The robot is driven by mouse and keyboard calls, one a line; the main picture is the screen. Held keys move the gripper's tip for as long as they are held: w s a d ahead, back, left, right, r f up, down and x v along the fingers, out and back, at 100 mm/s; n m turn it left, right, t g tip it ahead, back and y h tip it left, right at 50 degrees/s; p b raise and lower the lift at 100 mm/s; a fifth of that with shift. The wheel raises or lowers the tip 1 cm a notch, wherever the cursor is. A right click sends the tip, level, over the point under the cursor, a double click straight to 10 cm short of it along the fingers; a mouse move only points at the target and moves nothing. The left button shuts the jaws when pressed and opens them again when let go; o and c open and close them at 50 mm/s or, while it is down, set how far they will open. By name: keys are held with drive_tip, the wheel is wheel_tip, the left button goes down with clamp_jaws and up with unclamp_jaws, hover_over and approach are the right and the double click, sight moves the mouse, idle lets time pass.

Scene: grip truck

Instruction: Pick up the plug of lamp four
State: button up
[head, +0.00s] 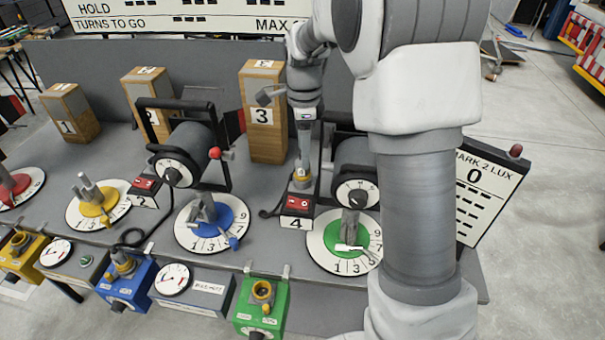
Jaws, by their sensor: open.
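A red-topped box marked 4 (297,206) stands on the grey bench, right of the middle. A small plug-like piece with a yellow-orange band (301,180) shows upright just behind the red top; it appears to be the plug of lamp four. The jaws are open. The fingertips are small here, and I cannot tell whether they touch the piece.
Wooden block 3 (263,118) stands close behind on the left. A black-framed drum (355,172) is close on the right. Blue (212,220) and green dials (352,240) with upright grey parts lie in front. A green socket box (262,305) is at the front edge.

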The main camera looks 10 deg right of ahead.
drive_tip(key=f, duration=0.5)
drive_tip(key=shift+w+p, duration=0.25)
drive_tip(key=shift+p, duration=0.05)
drive_tip(key=shift+r, duration=0.1)
clamp_jaws()
